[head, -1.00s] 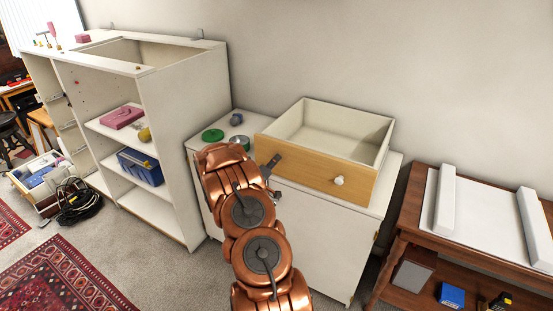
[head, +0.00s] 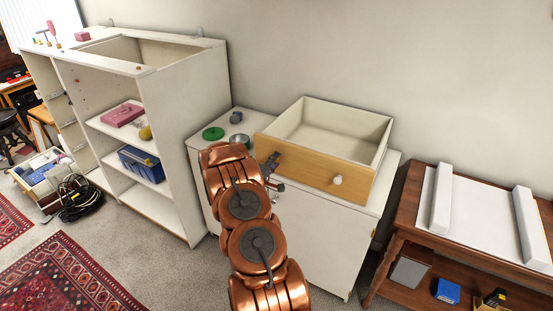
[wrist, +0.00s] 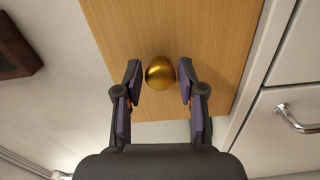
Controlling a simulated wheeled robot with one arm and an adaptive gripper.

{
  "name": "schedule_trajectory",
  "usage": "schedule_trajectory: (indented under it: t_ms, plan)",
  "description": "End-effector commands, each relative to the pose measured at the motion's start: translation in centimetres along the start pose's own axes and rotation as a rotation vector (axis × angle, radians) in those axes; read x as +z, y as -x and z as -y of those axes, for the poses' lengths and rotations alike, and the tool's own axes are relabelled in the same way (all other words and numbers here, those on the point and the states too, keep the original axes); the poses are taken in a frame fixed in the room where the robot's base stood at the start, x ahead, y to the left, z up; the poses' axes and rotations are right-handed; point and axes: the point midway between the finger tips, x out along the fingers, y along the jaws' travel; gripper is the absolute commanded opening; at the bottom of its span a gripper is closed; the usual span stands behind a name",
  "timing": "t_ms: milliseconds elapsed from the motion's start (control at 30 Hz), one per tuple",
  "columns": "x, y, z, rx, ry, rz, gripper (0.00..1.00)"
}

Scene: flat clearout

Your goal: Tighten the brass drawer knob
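The brass knob (wrist: 160,73) is a round gold-coloured knob on the wooden drawer front (wrist: 205,35) in the wrist view. My gripper (wrist: 160,70) is open, one finger on each side of the knob. A gap shows between the knob and each finger. In the head view my gripper (head: 272,168) is at the left part of the drawer front (head: 308,172), and the brass knob cannot be made out there. A white knob (head: 337,180) sits on the right part of the same front. The drawer box (head: 345,118) is open-topped and empty.
The drawer stands on a white cabinet (head: 318,235), with a green round item (head: 213,133) and a metal tin (head: 239,141) to its left. A tall white shelf unit (head: 185,120) stands at left. A brown table (head: 403,225) with white panels is at right.

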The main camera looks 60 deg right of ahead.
Motion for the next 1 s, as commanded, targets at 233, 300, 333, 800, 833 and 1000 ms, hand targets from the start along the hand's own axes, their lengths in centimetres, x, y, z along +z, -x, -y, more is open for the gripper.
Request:
schedule_trajectory:
  t_ms: [233, 300, 333, 800, 833, 1000]
  plan:
    - [-0.2, 0.1, 0.1, -0.001, 0.0, -0.003, 0.59]
    - [-0.2, 0.1, 0.1, -0.001, 0.0, -0.004, 0.59]
    - [-0.2, 0.1, 0.1, -0.001, 0.0, -0.004, 0.59]
    - [-0.4, 3.8, 0.1, -0.005, 0.002, -0.008, 0.59]
    - [-0.3, 4.3, 0.1, -0.005, 0.002, -0.007, 0.59]
    - [-0.3, 6.9, 0.0, -0.002, 0.002, -0.007, 0.59]
